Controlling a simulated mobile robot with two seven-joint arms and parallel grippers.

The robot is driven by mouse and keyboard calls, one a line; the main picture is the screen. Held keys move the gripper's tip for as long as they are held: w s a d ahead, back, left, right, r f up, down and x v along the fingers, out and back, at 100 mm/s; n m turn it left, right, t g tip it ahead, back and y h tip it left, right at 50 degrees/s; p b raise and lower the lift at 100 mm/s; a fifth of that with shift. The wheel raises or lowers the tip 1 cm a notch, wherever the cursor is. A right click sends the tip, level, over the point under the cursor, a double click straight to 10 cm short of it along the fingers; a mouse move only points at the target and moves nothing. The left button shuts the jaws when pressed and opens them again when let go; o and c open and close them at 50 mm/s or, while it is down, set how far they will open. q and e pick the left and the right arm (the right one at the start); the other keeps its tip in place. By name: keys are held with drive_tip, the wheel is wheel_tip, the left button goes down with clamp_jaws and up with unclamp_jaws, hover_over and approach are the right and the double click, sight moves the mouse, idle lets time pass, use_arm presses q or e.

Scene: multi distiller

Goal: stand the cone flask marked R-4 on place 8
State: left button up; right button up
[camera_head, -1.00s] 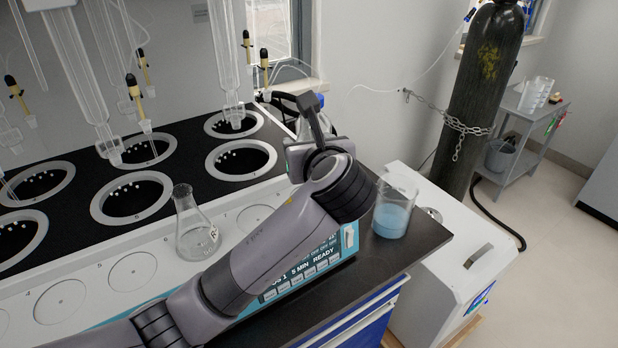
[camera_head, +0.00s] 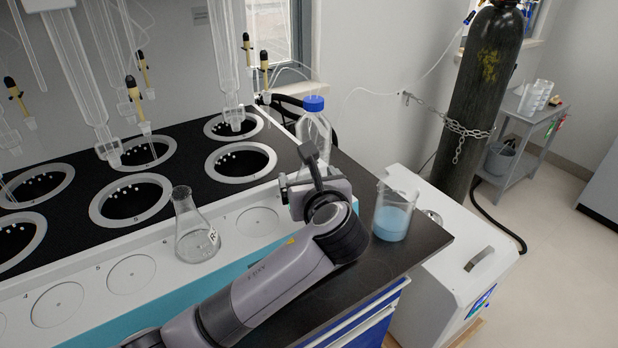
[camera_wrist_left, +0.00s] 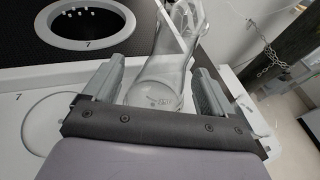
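The cone flask (camera_head: 197,244), with part of a label starting with R showing, stands upright on a marked circle of the white front ledge in the head view. My left gripper (camera_head: 301,178) is to its right, apart from it, above the right end of the ledge. Its fingers are spread in the wrist view, with a clear glass vessel (camera_wrist_left: 158,92) beyond and between them; I cannot tell whether they touch it. The number 8 is not readable on any place. My right gripper is not in view.
An empty ledge circle (camera_head: 258,222) lies between flask and gripper; the wrist view shows it marked 7 (camera_wrist_left: 31,118). Round wells (camera_head: 272,161) lie behind, with glassware hanging above some. A beaker of blue liquid (camera_head: 391,221) stands right of my arm.

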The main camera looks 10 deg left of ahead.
use_arm(q)
drive_tip(key=shift+r, duration=0.1)
drive_tip(key=v, duration=1.2)
drive_tip(key=shift+a, duration=0.1)
